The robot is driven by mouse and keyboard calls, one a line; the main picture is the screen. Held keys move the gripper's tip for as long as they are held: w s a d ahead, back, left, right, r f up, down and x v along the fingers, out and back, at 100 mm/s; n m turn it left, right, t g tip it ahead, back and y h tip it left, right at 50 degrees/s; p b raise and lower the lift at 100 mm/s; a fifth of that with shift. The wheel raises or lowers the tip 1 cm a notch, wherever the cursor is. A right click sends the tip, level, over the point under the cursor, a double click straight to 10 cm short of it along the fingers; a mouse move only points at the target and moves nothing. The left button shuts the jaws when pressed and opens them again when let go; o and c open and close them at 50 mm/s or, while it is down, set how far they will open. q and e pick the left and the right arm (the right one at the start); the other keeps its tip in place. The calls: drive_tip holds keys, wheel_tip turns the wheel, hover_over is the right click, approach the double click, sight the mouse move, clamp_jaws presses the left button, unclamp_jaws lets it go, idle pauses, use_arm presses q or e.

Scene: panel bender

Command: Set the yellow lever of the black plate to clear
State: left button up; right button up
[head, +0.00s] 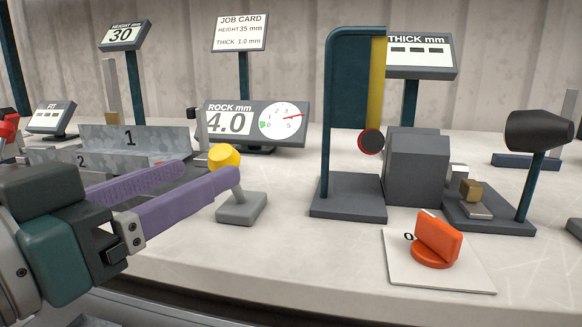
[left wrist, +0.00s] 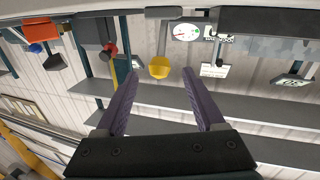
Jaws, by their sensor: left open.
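The yellow lever shows as a rounded yellow knob (head: 224,157) on a thin stem, which rises from a small grey base (head: 241,208) on the bench. I cannot make out a separate black plate under it. My left gripper (head: 212,173) is open, its purple fingers reaching in from the left near the knob. The near finger hides part of the stem. In the left wrist view, the yellow knob (left wrist: 159,68) appears between the tips of the open left gripper (left wrist: 158,76); I cannot tell whether they touch it. My right gripper is not in view.
A dial display (head: 255,122) reading 4.0 stands behind the knob. A dark frame with a yellow strip (head: 377,80) stands to the right. An orange knob (head: 436,241) sits on a white card at the front right.

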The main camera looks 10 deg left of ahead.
use_arm(q)
drive_tip(key=x, duration=0.8)
drive_tip(key=shift+d+b, duration=0.1)
drive_tip(key=shift+b, duration=0.3)
clamp_jaws()
idle(0.9)
